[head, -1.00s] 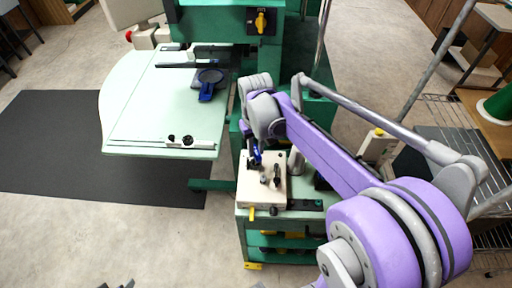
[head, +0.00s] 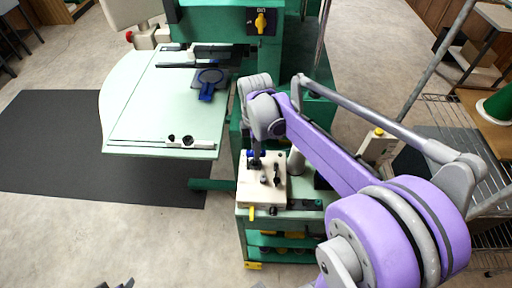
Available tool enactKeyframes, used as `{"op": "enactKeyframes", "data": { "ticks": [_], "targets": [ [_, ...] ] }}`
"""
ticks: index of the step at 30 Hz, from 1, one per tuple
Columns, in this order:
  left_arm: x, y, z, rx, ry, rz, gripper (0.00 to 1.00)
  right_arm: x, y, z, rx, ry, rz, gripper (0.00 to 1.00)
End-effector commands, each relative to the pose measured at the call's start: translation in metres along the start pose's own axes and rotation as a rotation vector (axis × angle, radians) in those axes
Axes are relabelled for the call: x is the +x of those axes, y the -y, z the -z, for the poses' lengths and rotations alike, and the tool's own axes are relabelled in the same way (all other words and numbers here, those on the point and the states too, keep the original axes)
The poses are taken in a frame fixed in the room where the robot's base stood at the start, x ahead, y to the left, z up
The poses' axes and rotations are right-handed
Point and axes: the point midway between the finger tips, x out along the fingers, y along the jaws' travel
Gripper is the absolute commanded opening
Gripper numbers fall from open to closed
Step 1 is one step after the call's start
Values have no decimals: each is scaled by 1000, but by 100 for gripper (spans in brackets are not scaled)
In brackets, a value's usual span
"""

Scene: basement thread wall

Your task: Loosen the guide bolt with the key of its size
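My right gripper (head: 256,160) points down at the back left of a cream block (head: 279,197) on a green cart. A small blue part shows on either side of the gripper tip. I cannot tell whether it is a key's handle or whether the fingers are shut on it. Several small dark upright pieces, perhaps keys (head: 276,170), stand in the block. A pale guide bar (head: 205,145) with two dark knobs lies along the front of the pale green machine table. I cannot make out which part is the guide bolt. Grey tips, probably my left gripper (head: 122,285), barely show at the bottom edge.
A blue ring-shaped piece (head: 207,92) lies on the machine table (head: 140,110). The green machine body (head: 215,22) with a yellow switch (head: 261,22) rises behind. The green cart (head: 242,222) stands at its right. A dark mat (head: 60,150) and open floor lie at the left.

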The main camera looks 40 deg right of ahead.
Motion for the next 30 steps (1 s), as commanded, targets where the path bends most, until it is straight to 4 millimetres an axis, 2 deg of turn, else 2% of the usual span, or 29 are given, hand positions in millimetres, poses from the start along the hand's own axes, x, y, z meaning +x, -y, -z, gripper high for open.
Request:
{"op": "enactKeyframes", "data": {
  "ticks": [1, 4, 15, 17, 27, 30],
  "targets": [
    [0, 0, 0, 0, 0, 0, 50, 0, 0, 0, 1, 0, 0, 42],
    [0, 0, 0, 0, 0, 0, 50, 0, 0, 0, 2, 0, 0, 59],
    [0, 0, 0, 0, 0, 0, 50, -5, 0, 0, 5, 1, 0, 59],
    [-1, 0, 1, 0, -1, 0, 50, -12, 0, 0, 5, 1, 0, 59],
    [-6, 0, 6, 0, -5, 0, 50, -79, 0, 0, 4, 0, 0, 59],
    [-7, 0, 7, 0, -6, 0, 50, -94, 0, 0, 4, 0, 0, 59]
  ]
}}
